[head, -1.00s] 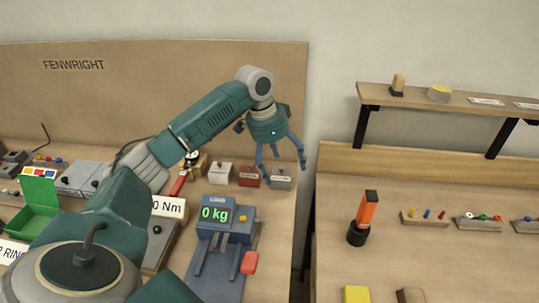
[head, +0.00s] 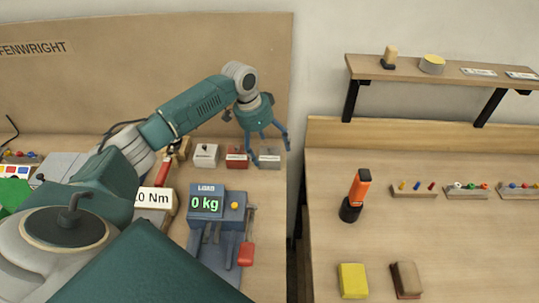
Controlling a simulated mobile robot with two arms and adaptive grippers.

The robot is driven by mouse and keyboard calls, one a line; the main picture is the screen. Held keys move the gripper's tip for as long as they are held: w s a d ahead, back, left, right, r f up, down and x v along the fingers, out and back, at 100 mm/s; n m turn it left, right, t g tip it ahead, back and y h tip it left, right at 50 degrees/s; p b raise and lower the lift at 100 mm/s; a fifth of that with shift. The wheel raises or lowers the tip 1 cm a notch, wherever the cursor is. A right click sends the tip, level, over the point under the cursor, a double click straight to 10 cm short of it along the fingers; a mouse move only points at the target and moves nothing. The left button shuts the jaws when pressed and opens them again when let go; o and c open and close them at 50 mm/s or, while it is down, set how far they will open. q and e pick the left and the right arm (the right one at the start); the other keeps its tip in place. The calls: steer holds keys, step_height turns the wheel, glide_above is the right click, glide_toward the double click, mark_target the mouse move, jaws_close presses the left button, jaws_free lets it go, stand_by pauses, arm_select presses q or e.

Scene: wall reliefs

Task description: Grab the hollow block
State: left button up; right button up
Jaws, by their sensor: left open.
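On the right bench, a yellow block (head: 353,280) and a brown block (head: 406,280) with a darker face lie near the bottom of the head view. I cannot tell from here whether either one is hollow. My left gripper (head: 272,153) is open and empty, with its fingers pointing down. It shows in front of the back of the left bench, near the small grey box (head: 269,157), well up and left of the two blocks. My right gripper is not in view.
An orange tool stands in a black cup (head: 350,211) on the right bench. Small racks (head: 413,188) line its back, below a wall shelf (head: 445,75). A gap parts the benches. A load tester (head: 207,203) reading 0 kg stands on the left bench.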

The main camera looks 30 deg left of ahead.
mark_target(270, 155)
arm_select(q)
steer(key=shift+x, duration=1.35)
steer(key=shift+r, duration=0.1)
steer(key=c, duration=1.3)
